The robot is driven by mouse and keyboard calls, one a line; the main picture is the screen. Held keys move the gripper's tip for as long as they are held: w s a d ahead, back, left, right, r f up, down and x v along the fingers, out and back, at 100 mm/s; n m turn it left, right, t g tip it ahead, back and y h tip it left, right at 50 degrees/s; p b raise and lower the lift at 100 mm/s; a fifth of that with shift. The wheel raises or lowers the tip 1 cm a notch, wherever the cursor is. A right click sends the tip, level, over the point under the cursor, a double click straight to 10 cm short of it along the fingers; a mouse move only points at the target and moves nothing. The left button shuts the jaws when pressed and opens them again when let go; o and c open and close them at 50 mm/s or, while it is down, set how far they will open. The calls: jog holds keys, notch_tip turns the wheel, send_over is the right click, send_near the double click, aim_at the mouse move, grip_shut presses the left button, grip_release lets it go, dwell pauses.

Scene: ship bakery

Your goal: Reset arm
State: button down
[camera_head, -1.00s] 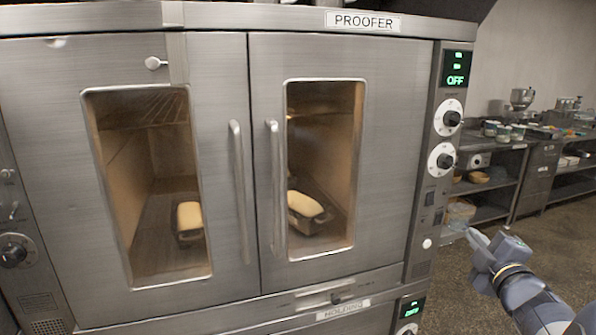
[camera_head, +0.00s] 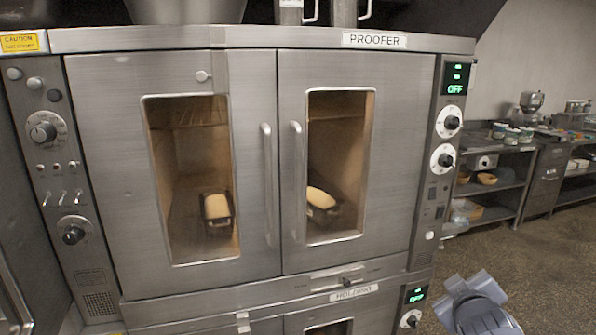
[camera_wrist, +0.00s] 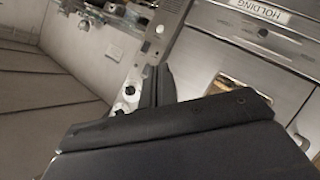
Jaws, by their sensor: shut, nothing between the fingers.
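My arm shows at the lower right of the head view, and its end, my gripper (camera_head: 462,283), is in front of and to the right of the steel proofer (camera_head: 262,165). In the wrist view the dark fingers of my gripper (camera_wrist: 160,88) are close together and hold nothing. They are apart from the cabinet. Both proofer doors are closed. Two loaf pans with pale dough show through the windows, the left pan (camera_head: 217,210) and the right pan (camera_head: 322,204).
A holding cabinet (camera_head: 352,293) is below the proofer, and it also shows in the wrist view (camera_wrist: 262,34). A panel with knobs (camera_head: 60,170) stands at left. Steel shelves (camera_head: 497,180) with bowls and jars stand at the back right. The speckled floor (camera_head: 540,250) there is clear.

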jog(key=shift+s+a+f+m+g, duration=0.2)
jog(key=shift+s+a+f, duration=0.15)
jog(key=shift+s, duration=0.2)
jog(key=shift+s+a+f+m+g, duration=0.2)
jog(key=shift+s+a, duration=0.15)
jog(key=shift+s, duration=0.2)
